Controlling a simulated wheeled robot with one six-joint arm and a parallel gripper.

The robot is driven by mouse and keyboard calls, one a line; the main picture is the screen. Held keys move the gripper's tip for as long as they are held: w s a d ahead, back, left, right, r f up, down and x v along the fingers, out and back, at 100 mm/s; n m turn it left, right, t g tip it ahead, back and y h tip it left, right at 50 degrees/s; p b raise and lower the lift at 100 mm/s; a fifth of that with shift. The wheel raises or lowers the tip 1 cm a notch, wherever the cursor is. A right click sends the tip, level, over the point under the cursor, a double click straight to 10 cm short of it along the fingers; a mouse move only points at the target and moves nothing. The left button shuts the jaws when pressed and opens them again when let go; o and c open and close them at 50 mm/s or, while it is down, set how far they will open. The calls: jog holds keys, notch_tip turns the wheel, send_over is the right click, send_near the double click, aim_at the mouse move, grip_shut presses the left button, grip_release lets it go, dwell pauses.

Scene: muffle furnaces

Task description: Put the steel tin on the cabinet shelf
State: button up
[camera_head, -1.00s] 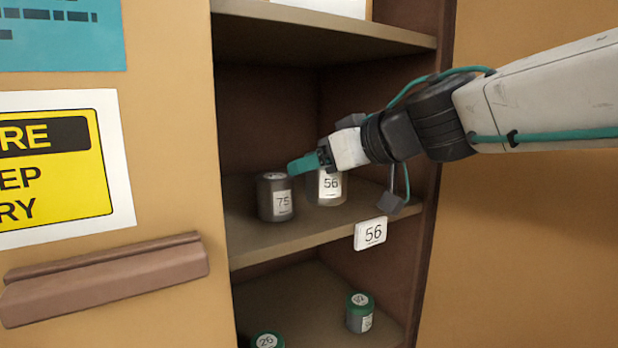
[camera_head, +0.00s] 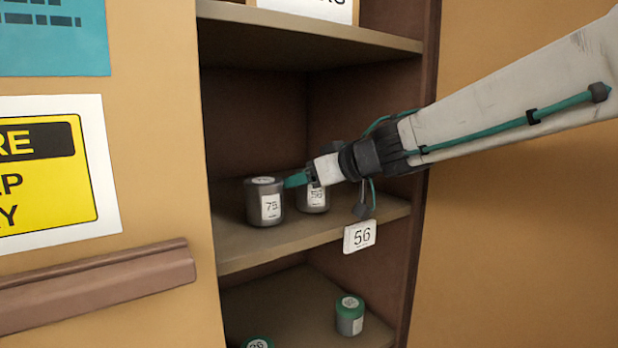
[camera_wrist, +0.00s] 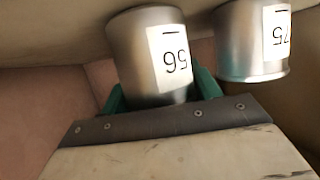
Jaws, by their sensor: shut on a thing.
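The steel tin labelled 56 (camera_head: 313,199) is at the middle shelf (camera_head: 290,236) of the open cabinet. It also shows in the wrist view (camera_wrist: 145,45), between the green fingers. My gripper (camera_head: 300,180) reaches in from the right and is shut on this tin. In the head view the tin is partly hidden by my gripper. I cannot tell for sure whether its base touches the shelf. A second steel tin labelled 75 (camera_head: 264,202) stands upright just left of it, and it also shows at the right in the wrist view (camera_wrist: 250,45).
A 56 tag (camera_head: 359,236) hangs on the shelf's front edge. Green-lidded jars (camera_head: 350,315) stand on the lower shelf. The upper shelf (camera_head: 310,38) is overhead. A cabinet door with a yellow sign (camera_head: 40,175) is at left. Shelf room is free in front of the tins.

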jog(key=o, duration=1.1)
jog(key=shift+f, duration=0.15)
jog(key=shift+r, duration=0.2)
jog(key=v, duration=1.2)
jog(key=shift+w+d, duration=0.1)
